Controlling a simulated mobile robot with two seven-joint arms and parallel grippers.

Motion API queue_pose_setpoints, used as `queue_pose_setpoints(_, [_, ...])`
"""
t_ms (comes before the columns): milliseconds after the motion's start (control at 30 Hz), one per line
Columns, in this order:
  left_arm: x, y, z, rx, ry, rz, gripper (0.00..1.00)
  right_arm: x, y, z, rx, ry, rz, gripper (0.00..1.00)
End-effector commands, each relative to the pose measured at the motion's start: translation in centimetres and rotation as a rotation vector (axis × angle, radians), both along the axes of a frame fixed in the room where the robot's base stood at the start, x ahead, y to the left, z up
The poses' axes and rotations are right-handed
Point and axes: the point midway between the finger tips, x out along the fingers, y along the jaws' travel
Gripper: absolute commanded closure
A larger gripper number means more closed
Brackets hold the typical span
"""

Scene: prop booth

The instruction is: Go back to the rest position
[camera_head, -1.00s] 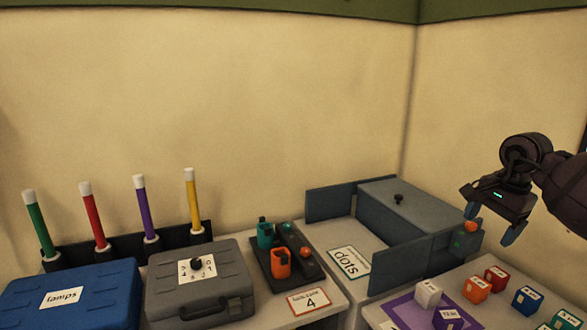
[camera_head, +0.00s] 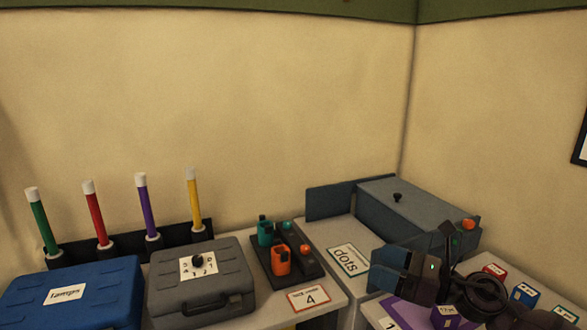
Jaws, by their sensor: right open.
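My right gripper (camera_head: 400,274) is low in front of the grey-blue box (camera_head: 418,212), in the right half of the head view. It is open and its fingers point left, with nothing seen between them. It overlaps the box's near flap in the picture; I cannot tell whether they touch. My right arm reaches in from the lower right, above the cubes. My left gripper is not in view.
A purple cube (camera_head: 445,316), a red cube (camera_head: 494,272) and a blue cube (camera_head: 525,294) lie around my arm; others are hidden. Space above is free.

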Motion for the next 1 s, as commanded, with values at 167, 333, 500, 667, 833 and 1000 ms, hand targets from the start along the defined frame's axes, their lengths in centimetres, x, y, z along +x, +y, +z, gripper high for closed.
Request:
queue_pose_setpoints(167, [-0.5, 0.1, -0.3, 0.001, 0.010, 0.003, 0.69, -1.3, -1.3, 0.1, 0.430, 0.223, -0.194, 0.17])
queue_pose_setpoints(333, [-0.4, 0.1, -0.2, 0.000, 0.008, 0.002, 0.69, -2.5, -4.3, -1.4, 0.826, 0.455, -0.393, 0.17])
queue_pose_setpoints(500, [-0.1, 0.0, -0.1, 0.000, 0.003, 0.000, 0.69, -4.7, -7.9, -4.7, 1.208, 0.694, -0.611, 0.17])
queue_pose_setpoints(667, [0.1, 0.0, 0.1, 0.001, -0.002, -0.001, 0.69, -8.2, -10.8, -9.2, 1.551, 0.917, -0.834, 0.17])
queue_pose_setpoints(833, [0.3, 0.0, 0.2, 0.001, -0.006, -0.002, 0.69, -13.6, -12.6, -14.3, 1.894, 1.138, -1.100, 0.17])
queue_pose_setpoints(1000, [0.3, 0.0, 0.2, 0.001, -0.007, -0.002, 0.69, -19.7, -12.8, -18.3, 2.167, 1.314, -1.373, 0.17])
